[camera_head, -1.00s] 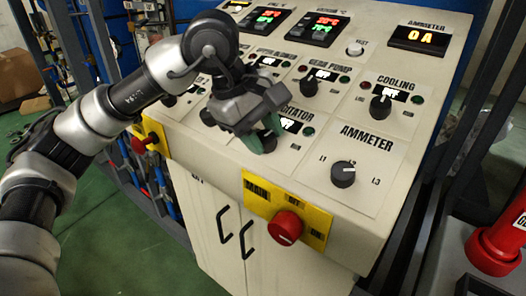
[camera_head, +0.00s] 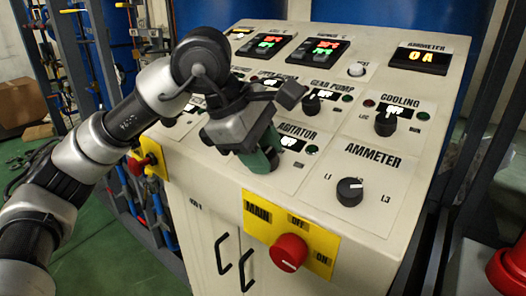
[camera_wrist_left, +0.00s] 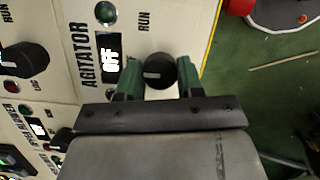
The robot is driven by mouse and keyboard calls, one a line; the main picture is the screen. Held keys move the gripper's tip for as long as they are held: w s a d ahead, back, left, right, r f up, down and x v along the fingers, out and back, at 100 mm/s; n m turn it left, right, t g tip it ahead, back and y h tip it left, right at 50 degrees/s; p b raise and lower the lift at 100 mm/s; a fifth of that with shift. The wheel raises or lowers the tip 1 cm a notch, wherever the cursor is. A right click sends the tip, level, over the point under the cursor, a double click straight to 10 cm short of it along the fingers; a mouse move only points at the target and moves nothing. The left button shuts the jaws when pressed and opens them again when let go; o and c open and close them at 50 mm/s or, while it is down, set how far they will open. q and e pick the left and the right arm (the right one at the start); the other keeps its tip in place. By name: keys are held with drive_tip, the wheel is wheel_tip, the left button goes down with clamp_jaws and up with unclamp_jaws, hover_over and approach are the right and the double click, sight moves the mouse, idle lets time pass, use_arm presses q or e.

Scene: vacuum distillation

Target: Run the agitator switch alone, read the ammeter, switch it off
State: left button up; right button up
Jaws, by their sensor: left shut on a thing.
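My left gripper (camera_head: 258,160) is at the AGITATOR section of the sloped control panel, its green fingers pointing down to it. In the left wrist view the black agitator knob (camera_wrist_left: 158,72) sits between the two fingers (camera_wrist_left: 157,82), and the gripper is shut on it. The agitator's small display (camera_wrist_left: 110,58) reads OFF. In the head view the gripper hides the knob. The ammeter display (camera_head: 420,58) at the panel's upper right reads 0A in orange. My right gripper is not in view.
The black ammeter selector (camera_head: 349,191) is right of my left gripper. The gear pump knob (camera_head: 311,104) and cooling knob (camera_head: 386,123) are further up the panel. A red main switch (camera_head: 288,253) on a yellow plate is on the front face. Another red knob (camera_head: 140,163) is at left.

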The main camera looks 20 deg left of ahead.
use_arm(q)
drive_tip(key=o, duration=0.9)
drive_tip(key=shift+r, duration=0.1)
drive_tip(key=v, duration=1)
drive_tip(key=shift+s+a+r, duration=0.15)
drive_tip(key=shift+a+r, duration=0.05)
drive_tip(key=shift+r, duration=0.05)
